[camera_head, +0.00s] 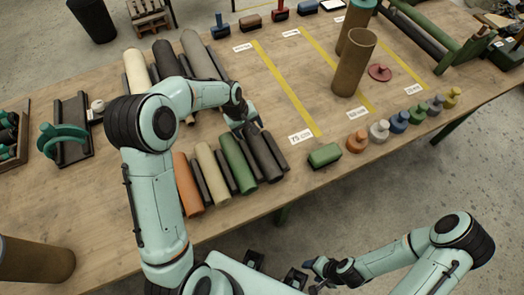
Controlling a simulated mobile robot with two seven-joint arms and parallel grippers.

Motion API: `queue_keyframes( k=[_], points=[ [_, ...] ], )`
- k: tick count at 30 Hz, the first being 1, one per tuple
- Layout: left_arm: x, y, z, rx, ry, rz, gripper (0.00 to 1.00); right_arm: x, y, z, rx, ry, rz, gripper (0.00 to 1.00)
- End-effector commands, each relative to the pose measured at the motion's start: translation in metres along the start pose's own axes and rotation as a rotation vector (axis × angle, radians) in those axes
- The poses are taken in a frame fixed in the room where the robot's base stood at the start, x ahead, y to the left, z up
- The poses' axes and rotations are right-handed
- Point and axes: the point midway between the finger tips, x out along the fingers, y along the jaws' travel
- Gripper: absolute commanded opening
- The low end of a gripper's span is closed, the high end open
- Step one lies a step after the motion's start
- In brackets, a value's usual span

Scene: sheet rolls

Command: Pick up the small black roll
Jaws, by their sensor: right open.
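A front row of short rolls lies on the wooden table, with orange (187,182), beige (213,175) and green (238,165) ones. At its right end lies a black roll (261,155), with a slimmer dark piece (275,151) beside it. My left gripper (247,123) is low over the far end of the black roll. The wrist partly hides its fingers, so whether they touch or grip the roll cannot be told. My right gripper (314,272) is open, in front of the table and away from the rolls.
Longer rolls (200,55) lie behind the front row. A green block (324,155) and several coloured knobbed pieces (379,131) line the front edge to the right. A brown tube (354,65) stands upright. The table between the yellow strips is mostly clear.

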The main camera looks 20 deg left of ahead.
Motion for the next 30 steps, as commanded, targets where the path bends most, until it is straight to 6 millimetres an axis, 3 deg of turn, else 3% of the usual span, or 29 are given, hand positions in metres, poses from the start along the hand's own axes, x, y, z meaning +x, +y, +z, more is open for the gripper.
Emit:
queue_keyframes(
  k=[1, 2, 8, 20, 26, 30],
  points=[
    [0.000, 0.000, 0.000, 0.000, 0.000, 0.000, 0.73, 0.000, 0.000, 0.000, 0.000, 0.000, 0.000, 0.58],
    [0.000, 0.000, 0.000, 0.000, 0.000, 0.000, 0.67, 0.000, 0.000, 0.000, 0.000, 0.000, 0.000, 0.58],
    [-0.001, 0.001, 0.000, -0.001, 0.000, 0.002, 0.02, 0.000, 0.000, 0.000, 0.000, 0.000, 0.000, 0.58],
    [-0.011, 0.004, -0.001, 0.000, 0.002, 0.003, 0.01, -0.001, 0.000, 0.000, 0.000, 0.001, 0.000, 0.58],
    [-0.043, 0.013, -0.001, 0.002, 0.004, 0.006, 0.01, -0.004, -0.002, -0.001, -0.001, 0.002, -0.001, 0.58],
    [-0.081, 0.024, -0.001, 0.001, 0.006, 0.008, 0.01, -0.008, -0.004, -0.003, -0.002, 0.005, -0.002, 0.58]
  ],
)
